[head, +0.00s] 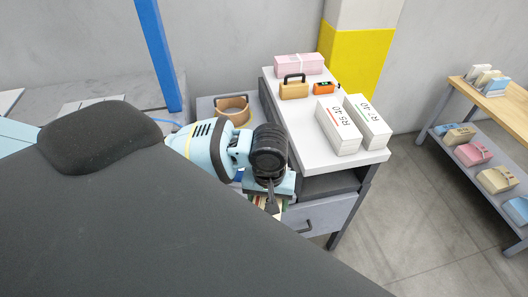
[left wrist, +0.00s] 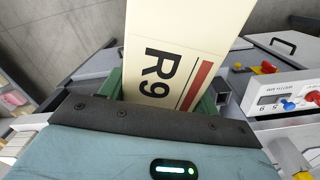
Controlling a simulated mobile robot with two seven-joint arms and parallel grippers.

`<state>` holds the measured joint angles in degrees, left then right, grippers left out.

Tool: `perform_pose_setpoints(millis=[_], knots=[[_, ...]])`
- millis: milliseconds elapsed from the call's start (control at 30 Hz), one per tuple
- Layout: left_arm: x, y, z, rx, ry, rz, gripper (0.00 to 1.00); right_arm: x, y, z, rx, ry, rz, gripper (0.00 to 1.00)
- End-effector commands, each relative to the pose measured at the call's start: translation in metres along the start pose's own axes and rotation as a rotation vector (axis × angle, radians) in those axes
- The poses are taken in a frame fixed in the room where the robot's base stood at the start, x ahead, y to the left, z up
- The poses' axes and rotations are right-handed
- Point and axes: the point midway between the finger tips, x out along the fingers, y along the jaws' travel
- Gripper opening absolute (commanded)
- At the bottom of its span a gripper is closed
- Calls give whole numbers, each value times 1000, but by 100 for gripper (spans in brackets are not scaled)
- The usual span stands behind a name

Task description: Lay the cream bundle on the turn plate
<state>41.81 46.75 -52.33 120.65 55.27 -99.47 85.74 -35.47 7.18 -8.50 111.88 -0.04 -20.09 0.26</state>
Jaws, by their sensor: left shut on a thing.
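The cream bundle (left wrist: 180,40) fills the middle of the left wrist view, marked R9 in black beside a dark red bar. My left gripper (left wrist: 161,90) is shut on it, with a green finger on each side of the bundle. In the head view my left gripper (head: 271,205) is at the front left of the white table, above a drawer unit. Only a small part of the bundle shows there, behind the gripper. I cannot make out the turn plate in either view. My right gripper is not in view.
A control box (left wrist: 285,92) with knobs shows at right in the wrist view. A shelf rack (head: 472,150) stands at far right.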

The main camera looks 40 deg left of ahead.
Motion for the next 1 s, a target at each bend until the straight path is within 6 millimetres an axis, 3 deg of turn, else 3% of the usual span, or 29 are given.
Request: perform_pose_setpoints(millis=[400,1000], knots=[[41,14,6,417,5,0,4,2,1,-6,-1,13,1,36],[46,15,6,481,6,-2,4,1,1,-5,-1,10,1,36]])
